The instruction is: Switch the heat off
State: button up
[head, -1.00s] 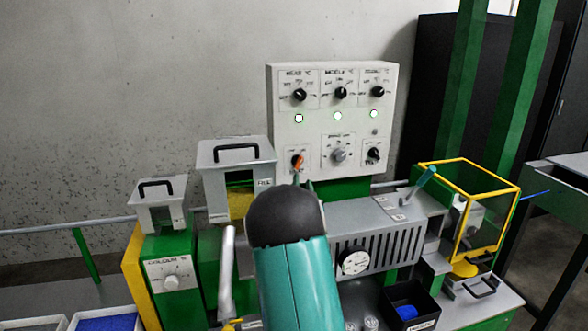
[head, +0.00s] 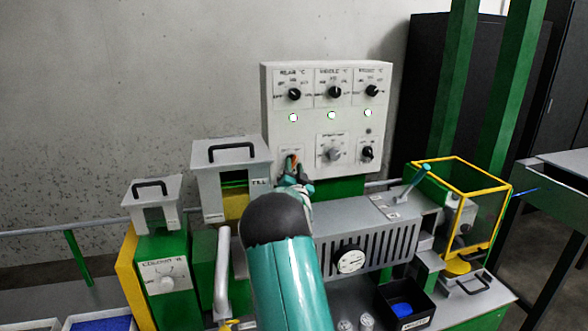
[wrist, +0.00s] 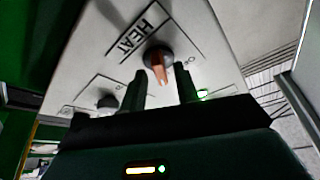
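The heat switch (wrist: 158,65) is an orange-tipped rotary knob on a dark round base, next to a "HEAT" label on the white control panel (head: 310,125). In the head view the knob (head: 291,161) is at the panel's lower left, partly hidden by my gripper (head: 292,176). In the wrist view my gripper (wrist: 161,84) is open, with one dark finger on each side of the orange handle. The handle lies between the fingertips with gaps on both sides; whether either touches it I cannot tell.
The panel also carries three upper black knobs (head: 334,92), three lit lamps (head: 331,115), a grey knob (head: 333,154) and a lower black knob (head: 367,152). A lidded grey hopper (head: 232,165) stands left of my gripper. A teal-handled lever (head: 412,182) is at right.

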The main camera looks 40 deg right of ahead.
grip_shut()
jog(key=shift+n, duration=0.4)
jog(key=n+t+y, duration=0.1)
jog(key=n, duration=0.2)
jog(key=n+t+y, duration=0.1)
jog(key=n, duration=0.2)
jog(key=n+t+y, duration=0.1)
jog(key=n+y, duration=0.1)
jog(key=n, duration=0.1)
jog(key=shift+s+d+t, duration=0.2)
jog(key=shift+d+t, duration=0.05)
jog(key=shift+t, duration=0.05)
jog(key=n+y, duration=0.1)
jog(key=n, duration=0.2)
jog(key=n+t+y, duration=0.1)
jog(key=n+y, duration=0.1)
jog(key=n, duration=0.2)
jog(key=shift+d+y, duration=0.15)
jog(key=shift+y, duration=0.15)
jog(key=shift+n, duration=0.5)
jog(key=shift+o, duration=0.8)
grip_release()
jog(key=shift+s, duration=0.1)
